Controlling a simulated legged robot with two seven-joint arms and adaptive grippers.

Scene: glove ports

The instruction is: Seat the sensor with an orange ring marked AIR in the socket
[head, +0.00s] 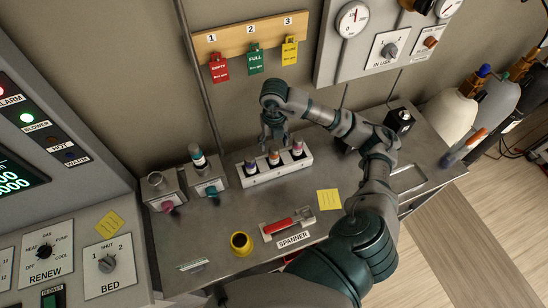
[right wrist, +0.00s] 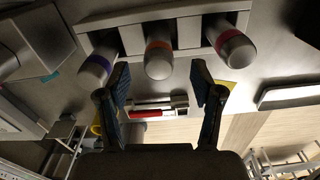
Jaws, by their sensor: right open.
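The sensor with an orange ring (head: 273,158) stands in the middle of a white three-place rack (head: 268,178); no AIR mark is legible. It also shows in the right wrist view (right wrist: 158,60), between a purple-ringed sensor (right wrist: 95,68) and a red-ringed one (right wrist: 232,46). My right gripper (head: 272,141) is over the rack at the middle sensor. In the right wrist view its fingers (right wrist: 160,88) are apart, with the orange-ringed sensor ahead between them and nothing held. Left of the rack, a grey block with a pink knob (head: 168,207) has a round holder on top (head: 155,178). My left gripper is out of view.
A second block with a teal knob (head: 211,190) bears a teal-ringed sensor (head: 198,157). A yellow cup (head: 240,243), a red-handled spanner (head: 287,223) and a yellow note (head: 328,200) lie in front. Hanging tags (head: 256,59) are on the wall behind.

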